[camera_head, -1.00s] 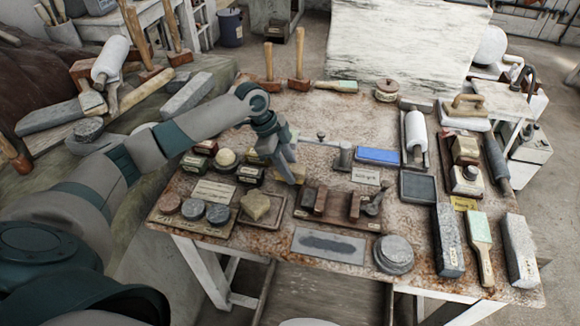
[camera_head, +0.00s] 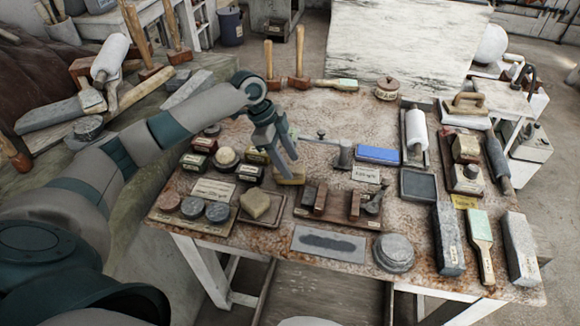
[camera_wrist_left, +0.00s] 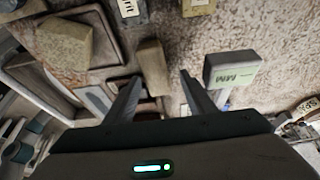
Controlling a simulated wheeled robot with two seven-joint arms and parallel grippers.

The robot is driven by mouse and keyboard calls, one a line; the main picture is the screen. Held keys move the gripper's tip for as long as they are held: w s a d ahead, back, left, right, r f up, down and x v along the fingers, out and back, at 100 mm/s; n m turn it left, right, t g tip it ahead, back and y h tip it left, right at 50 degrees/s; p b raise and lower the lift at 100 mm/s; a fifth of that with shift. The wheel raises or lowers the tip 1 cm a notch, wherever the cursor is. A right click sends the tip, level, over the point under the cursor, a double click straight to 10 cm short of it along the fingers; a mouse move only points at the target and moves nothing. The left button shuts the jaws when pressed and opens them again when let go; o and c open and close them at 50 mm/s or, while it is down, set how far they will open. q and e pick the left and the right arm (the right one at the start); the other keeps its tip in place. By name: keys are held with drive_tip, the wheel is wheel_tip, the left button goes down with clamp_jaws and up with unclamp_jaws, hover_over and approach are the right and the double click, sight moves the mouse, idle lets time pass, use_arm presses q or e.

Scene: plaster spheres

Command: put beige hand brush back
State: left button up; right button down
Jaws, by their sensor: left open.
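A small tan-beige block-shaped piece (camera_head: 291,179), which seems to be the beige hand brush, lies on the worktable (camera_head: 320,112) left of centre. Its bristles cannot be made out. It also shows in the left wrist view (camera_wrist_left: 152,66), between and just beyond the fingertips. My left gripper (camera_head: 284,166) is open and points down right over this piece. In the left wrist view its two fingers (camera_wrist_left: 160,78) stand apart with a gap between them, and nothing is clearly gripped. My right gripper is not in view.
A tray with a yellowish sponge-like block (camera_head: 255,205) and a board with dark wooden blocks (camera_head: 335,212) lie close in front. A blue block (camera_head: 378,155) is to the right. A brush with pale green head (camera_head: 480,240) lies near the right front. Mallets (camera_head: 298,65) stand at the back.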

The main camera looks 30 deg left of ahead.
use_arm(q)
drive_tip(key=b+v, duration=0.2)
drive_tip(key=v, duration=0.8)
drive_tip(key=shift+r, duration=0.25)
drive_tip(key=shift+a, duration=0.1)
